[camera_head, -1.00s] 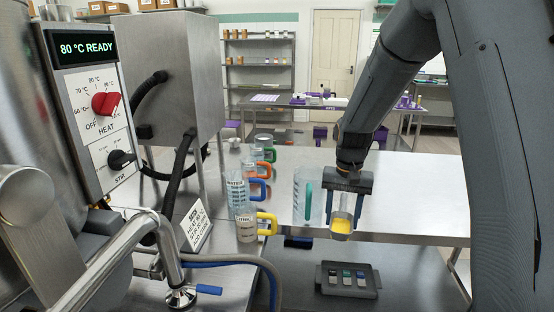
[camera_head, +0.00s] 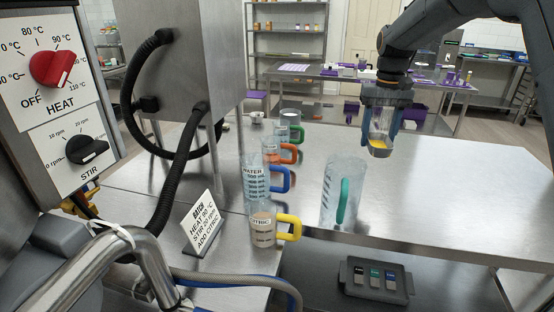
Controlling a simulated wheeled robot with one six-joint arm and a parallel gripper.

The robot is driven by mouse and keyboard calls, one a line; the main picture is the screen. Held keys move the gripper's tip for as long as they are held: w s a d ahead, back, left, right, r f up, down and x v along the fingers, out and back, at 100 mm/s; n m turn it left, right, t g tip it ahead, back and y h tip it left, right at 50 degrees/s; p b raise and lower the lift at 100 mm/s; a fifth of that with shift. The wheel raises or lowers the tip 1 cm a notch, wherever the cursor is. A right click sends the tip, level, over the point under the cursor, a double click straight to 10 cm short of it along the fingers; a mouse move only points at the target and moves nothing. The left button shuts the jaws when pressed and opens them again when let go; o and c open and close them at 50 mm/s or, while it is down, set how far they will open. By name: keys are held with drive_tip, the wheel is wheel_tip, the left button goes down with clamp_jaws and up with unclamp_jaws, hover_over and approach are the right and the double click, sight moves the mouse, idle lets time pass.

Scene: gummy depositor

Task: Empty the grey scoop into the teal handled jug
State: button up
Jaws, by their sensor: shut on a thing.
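The teal handled jug (camera_head: 328,192) is a clear, tall jug standing upright on the steel table, its teal handle on the right. I cannot make out anything inside it. My gripper (camera_head: 383,128) is shut on the grey scoop (camera_head: 380,146), which hangs between its fingers with yellow stuff showing at its lower front. The scoop is in the air, above and to the right of the jug in the picture, apart from it. Part of the scoop is hidden by the fingers.
A yellow-handled citric jug (camera_head: 262,230), a blue-handled water jug (camera_head: 256,182), and orange- and green-handled jugs stand in a row to the left. A batch sign (camera_head: 200,224) stands near them. A dark tray (camera_head: 376,282) sits lower. Table right of the teal jug is clear.

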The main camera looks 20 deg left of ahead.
drive_tip(key=s+a+r+n+p, duration=0.1)
drive_tip(key=a+r+n, duration=0.15)
drive_tip(key=a, duration=0.45)
drive_tip(key=s+a+r+n+p, duration=0.1)
drive_tip(key=a+n, duration=0.3)
drive_tip(key=a, duration=0.3)
drive_tip(key=s+a+f+n+y+p, duration=0.1)
drive_tip(key=s+a+n+p, duration=0.1)
drive_tip(key=s+a+n, duration=0.2)
drive_tip(key=s+a+f+n+g+y+p, duration=0.1)
drive_tip(key=s+a+n, duration=0.3)
drive_tip(key=s+n, duration=0.5)
drive_tip(key=shift+s+f+y+p, duration=0.3)
drive_tip(key=shift+s+f+p, duration=0.2)
drive_tip(key=shift+s+p, duration=0.1)
drive_tip(key=shift+w+d, duration=0.1)
drive_tip(key=shift+d, duration=0.05)
drive_tip(key=shift+w+d+r+g+y+b, duration=0.2)
drive_tip(key=shift+d+r+y+b, duration=0.25)
drive_tip(key=shift+r, duration=0.2)
drive_tip(key=shift+w+d+r+g+y+b, duration=0.15)
drive_tip(key=shift+d+r+y+b, duration=0.2)
drive_tip(key=shift+d+r+b, duration=0.25)
